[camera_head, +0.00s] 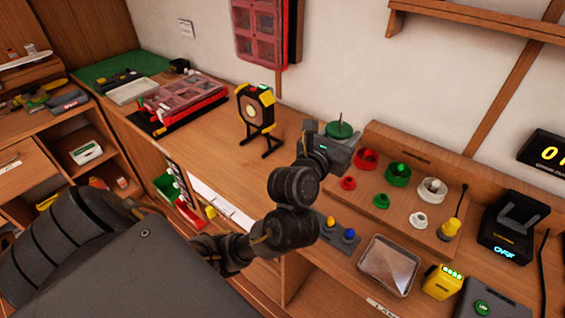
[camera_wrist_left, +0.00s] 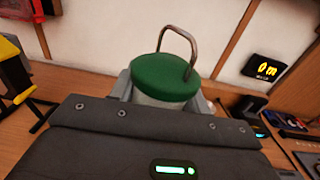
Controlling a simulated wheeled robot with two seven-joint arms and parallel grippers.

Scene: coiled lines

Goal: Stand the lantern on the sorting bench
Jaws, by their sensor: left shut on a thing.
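The lantern has a round green top (camera_head: 340,130) with a thin wire handle; it shows larger in the left wrist view (camera_wrist_left: 166,74), with a pale body under the top. My left gripper (camera_head: 337,143) is shut on the lantern, with a finger on each side of its body. The lantern looks upright over the long wooden bench (camera_head: 300,122). Its lower part is hidden behind my gripper, so I cannot tell whether it touches the bench. My right gripper is not in view.
Right of the lantern, a wooden board (camera_head: 398,208) carries red, green and white round pieces. A black-and-yellow device on a stand (camera_head: 256,110) is to the left. Farther right are a clear tray (camera_head: 389,266) and a dark charger (camera_head: 512,228). Bare bench lies between stand and lantern.

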